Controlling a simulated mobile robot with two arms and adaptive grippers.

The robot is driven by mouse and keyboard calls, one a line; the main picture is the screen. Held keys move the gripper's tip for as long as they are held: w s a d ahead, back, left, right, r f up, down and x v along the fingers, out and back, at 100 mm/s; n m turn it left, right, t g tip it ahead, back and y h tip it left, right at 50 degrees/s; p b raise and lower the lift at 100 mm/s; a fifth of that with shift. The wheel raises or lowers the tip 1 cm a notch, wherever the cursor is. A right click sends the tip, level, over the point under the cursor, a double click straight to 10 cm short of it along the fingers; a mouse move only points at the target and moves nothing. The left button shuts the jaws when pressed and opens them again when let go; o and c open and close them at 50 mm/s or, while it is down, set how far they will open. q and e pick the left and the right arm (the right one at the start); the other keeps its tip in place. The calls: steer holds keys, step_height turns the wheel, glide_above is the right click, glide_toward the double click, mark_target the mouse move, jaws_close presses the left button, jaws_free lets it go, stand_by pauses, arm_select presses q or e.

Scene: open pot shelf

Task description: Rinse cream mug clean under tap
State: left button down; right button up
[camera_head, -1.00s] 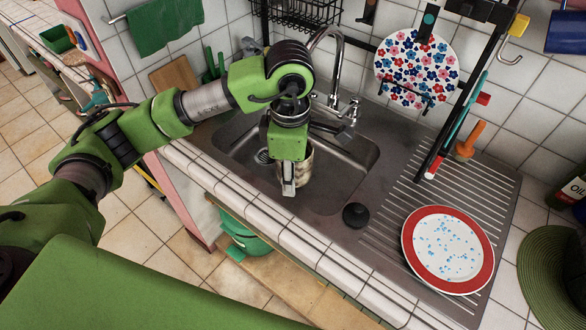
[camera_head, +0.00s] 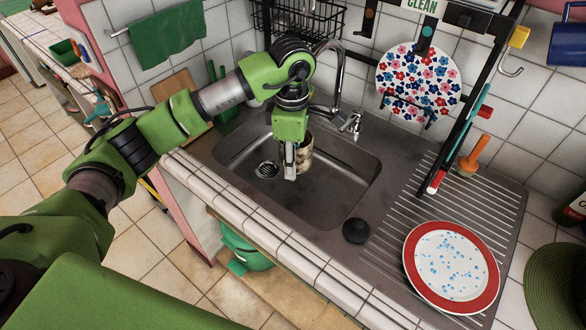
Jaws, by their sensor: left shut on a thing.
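The mug (camera_head: 305,153) is inside the sink basin, cream with brownish marks on its side. My left gripper (camera_head: 290,172) reaches down from above at the mug's left side and is shut on it. The gripper and wrist hide part of the mug, including its rim and inside. The tap (camera_head: 341,75) has a curved chrome spout just behind my left wrist. The spout's end is hidden by my arm, and no running water can be made out. My right gripper is not in view.
The steel sink (camera_head: 345,190) has its drain at the left. A black plug (camera_head: 356,230) sits on the rim. A red-rimmed plate (camera_head: 451,267) with blue spots lies on the drainboard. A flowered plate (camera_head: 418,80) stands in the rack behind. The basin's right side is free.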

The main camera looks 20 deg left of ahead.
arm_select(q)
steer(key=shift+w+a+f+b, duration=0.25)
steer(key=shift+w+b, duration=0.15)
steer(key=shift+w, duration=0.25)
steer(key=shift+w+a+f+b, duration=0.1)
steer(key=shift+w+a+b, duration=0.15)
steer(key=shift+w+b, duration=0.25)
steer(key=shift+w+a+b, duration=0.3)
steer(key=shift+w, duration=0.6)
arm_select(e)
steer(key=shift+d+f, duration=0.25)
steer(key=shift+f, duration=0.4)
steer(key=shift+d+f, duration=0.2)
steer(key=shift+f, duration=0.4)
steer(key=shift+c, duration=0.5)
